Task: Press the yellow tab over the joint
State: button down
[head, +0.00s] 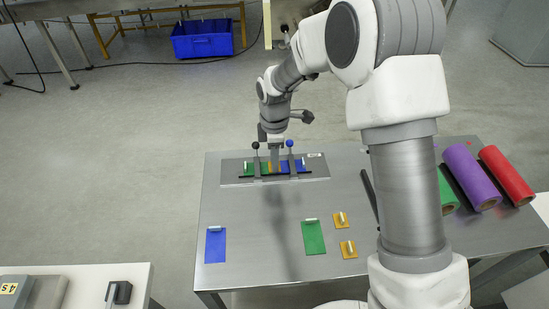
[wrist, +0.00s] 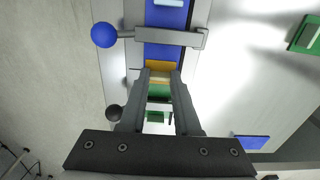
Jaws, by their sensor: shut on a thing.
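A yellow tab (wrist: 160,66) lies between the blue strip (wrist: 165,50) and the green strip (wrist: 157,92) on the grey splice plate (head: 308,172). My gripper (wrist: 159,77) is shut on this tab's pale raised grip, with the tab down at the strips. Whether it presses flat on them I cannot tell. The blue-knobbed lever clamp (wrist: 190,38) lies across the blue strip. The black-knobbed clamp (wrist: 115,113) is on the green side, partly hidden by my fingers. In the head view my gripper (head: 275,168) mostly covers the joint.
Two loose yellow tabs (head: 341,219) (head: 348,249), a green piece (head: 314,238) and a blue piece (head: 215,245) lie on the table's near part. Green, purple (head: 470,177) and red (head: 506,175) rolls lie at the right. Both clamp knobs stand close to my gripper.

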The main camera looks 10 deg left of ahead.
jog(key=shift+f, duration=0.15)
jog(key=c, duration=0.5)
grip_release()
jog(key=shift+c, duration=0.2)
notch_tip(320, 180, up, 18)
jog(key=p, duration=0.2)
jog(key=shift+f+p, duration=0.25)
jog(key=shift+p, duration=0.1)
